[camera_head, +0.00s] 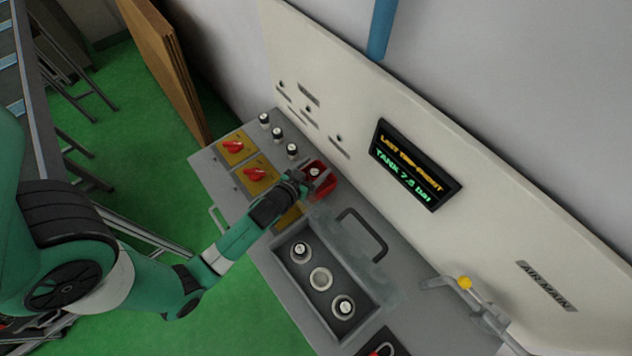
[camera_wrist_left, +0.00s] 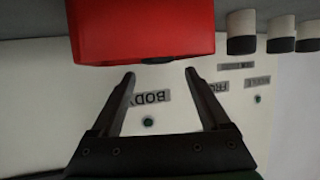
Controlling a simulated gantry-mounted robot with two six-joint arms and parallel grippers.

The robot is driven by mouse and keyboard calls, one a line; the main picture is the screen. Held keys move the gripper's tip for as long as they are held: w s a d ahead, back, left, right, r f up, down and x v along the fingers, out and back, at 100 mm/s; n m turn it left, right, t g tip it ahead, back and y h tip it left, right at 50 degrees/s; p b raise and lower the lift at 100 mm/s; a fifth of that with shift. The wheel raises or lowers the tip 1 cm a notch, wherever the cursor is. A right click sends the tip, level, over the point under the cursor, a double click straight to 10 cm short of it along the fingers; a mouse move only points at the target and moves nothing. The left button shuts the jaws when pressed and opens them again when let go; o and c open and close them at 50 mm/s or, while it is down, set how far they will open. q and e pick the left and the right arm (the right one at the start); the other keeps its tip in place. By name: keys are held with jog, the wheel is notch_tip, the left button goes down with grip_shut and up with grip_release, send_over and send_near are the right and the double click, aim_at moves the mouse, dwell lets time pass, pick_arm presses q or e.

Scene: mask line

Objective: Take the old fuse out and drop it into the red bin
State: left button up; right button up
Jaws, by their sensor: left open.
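My left gripper (camera_head: 312,182) is open at the red bin (camera_head: 323,190) on the grey console. In the left wrist view the two fingers (camera_wrist_left: 159,75) are apart with nothing between them, and the red bin (camera_wrist_left: 140,30) is just beyond their tips. A fuse with a pale top and dark centre (camera_head: 315,172) shows at the bin, between the fingers in the head view; it appears to lie inside. In the fuse box the middle socket (camera_head: 320,278) is an empty pale ring. Fuses sit in the upper socket (camera_head: 300,250) and the lower socket (camera_head: 343,306).
Red rotary switches (camera_head: 256,174) on yellow plates lie left of the gripper. A cream panel with a display (camera_head: 415,165) rises behind.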

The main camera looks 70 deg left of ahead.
pick_arm(q)
jog(key=v, duration=1.1)
jog(key=shift+s+r+p, duration=0.2)
jog(key=shift+s+p, duration=0.05)
jog(key=shift+p, duration=0.05)
jog(key=shift+d, duration=0.15)
